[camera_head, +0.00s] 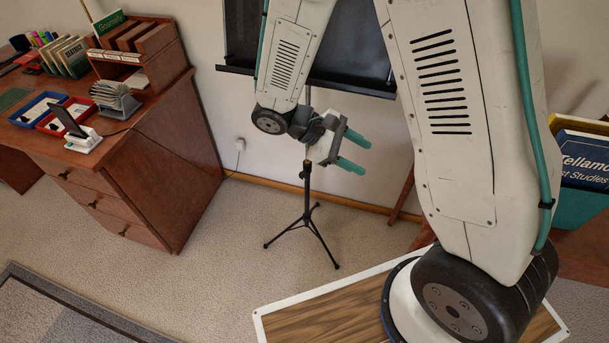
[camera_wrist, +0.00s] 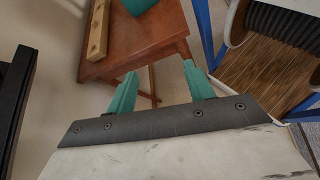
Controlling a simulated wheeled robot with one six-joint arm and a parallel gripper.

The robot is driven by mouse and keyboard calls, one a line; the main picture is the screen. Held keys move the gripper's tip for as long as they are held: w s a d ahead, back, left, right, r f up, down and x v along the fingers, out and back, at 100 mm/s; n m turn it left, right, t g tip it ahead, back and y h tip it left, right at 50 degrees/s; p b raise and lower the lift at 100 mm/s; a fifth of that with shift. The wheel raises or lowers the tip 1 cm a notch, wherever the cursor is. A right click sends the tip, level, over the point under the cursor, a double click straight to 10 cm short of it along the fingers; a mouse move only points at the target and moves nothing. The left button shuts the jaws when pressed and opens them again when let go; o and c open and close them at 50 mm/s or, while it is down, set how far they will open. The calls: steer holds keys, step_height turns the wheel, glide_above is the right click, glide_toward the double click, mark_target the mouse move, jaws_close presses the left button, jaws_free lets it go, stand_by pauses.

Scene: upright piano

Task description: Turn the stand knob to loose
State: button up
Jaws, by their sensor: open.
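The black music stand (camera_head: 306,205) stands on a tripod on the carpet, against the wall. Its dark desk (camera_head: 310,55) is partly hidden behind my arm. A small dark collar or knob (camera_head: 304,175) shows on the stand's pole, just below my gripper; its setting is too small to read. My gripper (camera_head: 357,152) is open and empty, in front of the upper pole, with its teal fingers pointing right, away from the pole. In the wrist view the fingers (camera_wrist: 160,69) are apart with nothing between them, and the knob is not seen.
A wooden desk (camera_head: 175,150) with trays and books stands at the left. At the right, a book (camera_head: 585,160) sits in a teal bin. The wrist view shows a reddish wooden tabletop (camera_wrist: 150,45) beyond the fingers. Carpet around the tripod is clear.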

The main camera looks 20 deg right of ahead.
steer(key=w+f+n+t+h, duration=0.2)
steer(key=w+f+n+h, duration=0.15)
steer(key=f, duration=0.25)
steer(key=w+f+n+t+h, duration=0.2)
steer(key=w+f+n+t, duration=0.15)
steer(key=f, duration=0.35)
steer(key=n+t+y, duration=0.6)
steer(key=n+t, duration=0.7)
steer(key=t, duration=0.2)
glide_toward(303, 176)
steer(key=x, duration=0.4)
steer(key=shift+g+h, duration=0.25)
steer(key=x, duration=0.6)
steer(key=shift+w+d, duration=0.2)
steer(key=shift+w, duration=0.05)
steer(key=shift+c, duration=0.2)
steer(key=c, duration=0.8)
steer(key=shift+c, duration=0.2)
